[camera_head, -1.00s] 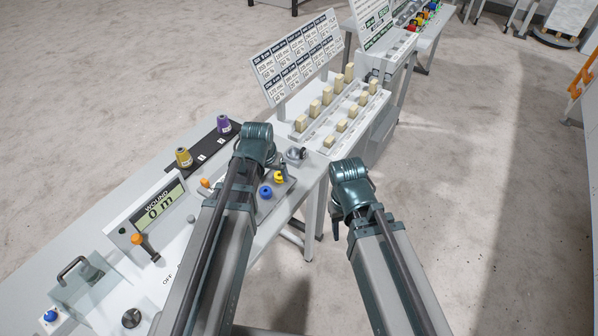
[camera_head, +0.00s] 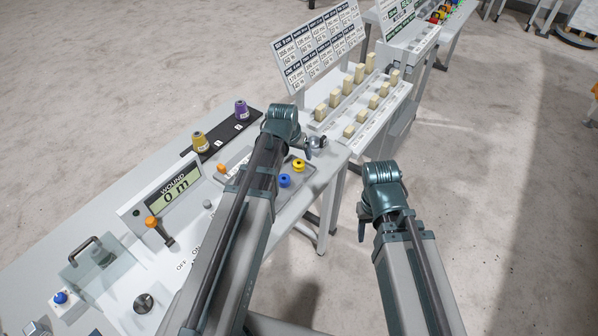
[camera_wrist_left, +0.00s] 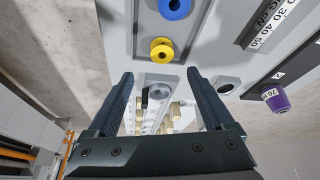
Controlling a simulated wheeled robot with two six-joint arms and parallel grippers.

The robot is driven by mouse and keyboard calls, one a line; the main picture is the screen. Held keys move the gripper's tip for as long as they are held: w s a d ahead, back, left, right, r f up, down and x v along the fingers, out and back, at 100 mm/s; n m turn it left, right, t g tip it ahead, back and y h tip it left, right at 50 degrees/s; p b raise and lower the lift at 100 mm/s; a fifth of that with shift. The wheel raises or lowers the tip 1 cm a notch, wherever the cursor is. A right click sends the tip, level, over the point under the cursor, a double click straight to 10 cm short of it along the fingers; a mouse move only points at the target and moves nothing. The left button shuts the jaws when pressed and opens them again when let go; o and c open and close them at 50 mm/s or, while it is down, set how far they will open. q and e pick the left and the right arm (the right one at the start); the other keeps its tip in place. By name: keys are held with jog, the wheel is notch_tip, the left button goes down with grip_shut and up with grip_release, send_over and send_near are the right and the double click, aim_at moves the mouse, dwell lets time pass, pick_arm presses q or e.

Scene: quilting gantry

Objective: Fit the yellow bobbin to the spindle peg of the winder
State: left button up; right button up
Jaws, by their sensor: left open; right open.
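The yellow bobbin (camera_head: 298,166) stands in a shallow grey tray on the bench, just beyond a blue bobbin (camera_head: 285,181). The yellow bobbin also shows in the left wrist view (camera_wrist_left: 162,50), ahead of the fingertips and apart from them. My left gripper (camera_wrist_left: 163,80) is open and empty; in the head view it is partly hidden behind its own wrist, near the tray. The winder (camera_head: 142,212) has a display reading 0 m. I cannot pick out its spindle peg with certainty. My right gripper (camera_head: 361,224) hangs off the bench's right side, its fingers mostly hidden.
A gold cone (camera_head: 200,142) and a purple cone (camera_head: 241,110) stand on a black strip behind. A stepped rack (camera_head: 350,120) of cream blocks stands beyond the tray. A round metal part (camera_head: 316,142) sits near the bench corner.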

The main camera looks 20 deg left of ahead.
aim_at(299, 164)
pick_arm(q)
jog(key=b+x, duration=0.2)
jog(key=x, duration=0.1)
jog(key=shift+f, duration=0.2)
jog(key=b+x, duration=0.5)
jog(key=shift+a+f, duration=0.2)
jog(key=shift+a, duration=0.05)
jog(key=shift+r, duration=0.1)
pick_arm(e)
notch_tip(299, 164, down, 8)
pick_arm(q)
jog(key=shift+s, duration=0.1)
jog(key=shift+c, duration=0.3)
grip_shut()
jog(key=shift+r, duration=0.1)
